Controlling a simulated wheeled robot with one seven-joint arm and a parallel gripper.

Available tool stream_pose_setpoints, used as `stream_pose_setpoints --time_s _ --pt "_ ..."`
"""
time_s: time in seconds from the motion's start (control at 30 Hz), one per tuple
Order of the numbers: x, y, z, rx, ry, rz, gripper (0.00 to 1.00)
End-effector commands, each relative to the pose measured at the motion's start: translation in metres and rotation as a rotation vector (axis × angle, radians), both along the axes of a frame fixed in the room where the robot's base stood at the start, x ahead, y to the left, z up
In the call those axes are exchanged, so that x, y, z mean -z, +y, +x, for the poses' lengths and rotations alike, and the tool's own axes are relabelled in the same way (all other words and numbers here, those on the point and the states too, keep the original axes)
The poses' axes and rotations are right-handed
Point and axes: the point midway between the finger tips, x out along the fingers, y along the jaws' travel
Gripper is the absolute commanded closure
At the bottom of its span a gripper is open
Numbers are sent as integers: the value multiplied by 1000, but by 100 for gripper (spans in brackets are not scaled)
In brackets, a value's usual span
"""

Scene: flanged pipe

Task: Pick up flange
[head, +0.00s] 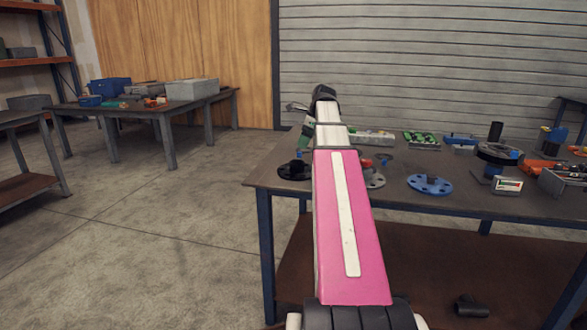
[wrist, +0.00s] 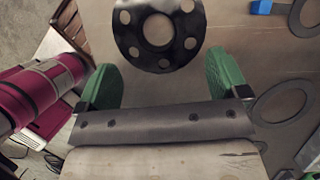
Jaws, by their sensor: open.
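A dark round flange (wrist: 182,26) with a central hole and several bolt holes lies on the table in the wrist view, cut off by the top edge. My gripper (wrist: 160,78) is open and empty, its two green fingers apart. The flange lies just beyond the fingertips, roughly centred between them. In the head view a black flange (head: 292,169) lies near the table's left end, partly hidden by my pink arm. My gripper (head: 305,138) shows there only in part, above and behind that flange. A blue flange (head: 429,185) lies to the right.
The table (head: 400,202) also holds a grey flange (head: 375,181), a green-topped tray (head: 421,140) and a dark pipe piece (head: 497,152). Flat rings (wrist: 278,118) lie to the right in the wrist view. A dark fitting (head: 471,306) sits on the lower shelf.

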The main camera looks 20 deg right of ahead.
Motion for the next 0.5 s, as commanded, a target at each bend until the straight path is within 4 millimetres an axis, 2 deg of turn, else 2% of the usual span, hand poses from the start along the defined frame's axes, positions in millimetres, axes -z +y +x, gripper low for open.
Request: stream_pose_setpoints --time_s 0.3,0.5 --pt "39 14 6 -2 1 1 7" --pt "51 17 8 -1 0 0 7"
